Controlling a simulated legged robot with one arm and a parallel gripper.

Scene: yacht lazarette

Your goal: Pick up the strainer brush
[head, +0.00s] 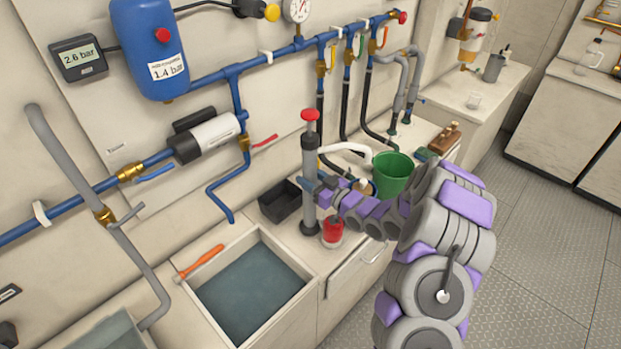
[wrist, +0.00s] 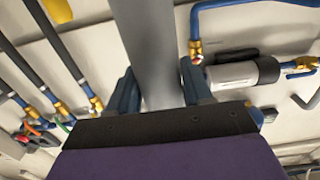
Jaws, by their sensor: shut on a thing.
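My gripper (head: 320,187) is shut around the grey tube of an upright hand pump (head: 310,155) with a red knob on top. In the wrist view the fingers (wrist: 160,88) sit on either side of this grey tube (wrist: 148,40). The pump appears to stand on the counter beside the sink. I cannot clearly identify the strainer brush. A brown wooden item (head: 445,138) lies at the back of the counter, and an orange-handled tool (head: 199,262) lies on the sink's left rim; both are too small to tell. Neither is in my gripper.
A red jar (head: 332,232), a black bin (head: 280,201) and a green bucket (head: 392,174) stand close around the pump. The sink (head: 222,322) is in front. A grey cup (head: 494,68) stands on the far counter. Blue pipes run along the wall. Open floor lies at right.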

